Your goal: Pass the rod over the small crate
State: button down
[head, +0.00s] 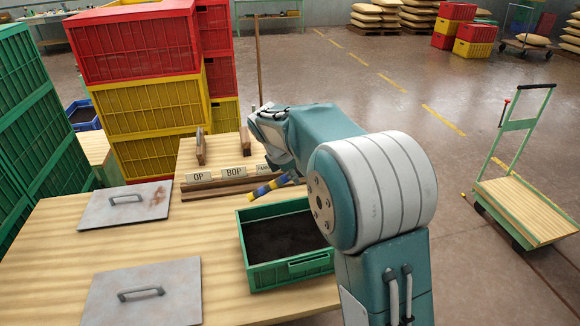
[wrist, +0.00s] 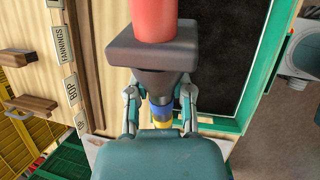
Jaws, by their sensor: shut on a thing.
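My gripper (wrist: 160,97) is shut on the rod (wrist: 161,111), with a finger on each side of it in the wrist view. The rod shows blue and yellow bands there, and a dark grey block and a red cylinder lie in line with it. In the head view the banded rod (head: 265,188) sticks out to the left from below my arm, near the back edge of the small crate. My arm hides most of the gripper there. The small crate (head: 291,268) is green and open, with dark fill, on the wooden table; its right part is behind my arm.
Two grey lids (head: 105,212) (head: 176,296) with handles lie left of the crate. A wooden rack with labels (head: 233,172) stands behind it. Stacked crates (head: 152,107) rise at the back left. A trolley (head: 528,203) stands on the floor at the right.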

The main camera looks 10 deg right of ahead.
jog(key=shift+s+a+f, duration=0.1)
jog(key=shift+a+f, duration=0.3)
jog(key=shift+f, duration=0.2)
notch_tip(320, 180, down, 12)
jog(key=shift+r, duration=0.25)
jog(key=s, duration=1.2)
jog(key=shift+w, duration=6.15)
jog(key=shift+s+r, duration=0.1)
jog(key=shift+r, duration=6.8)
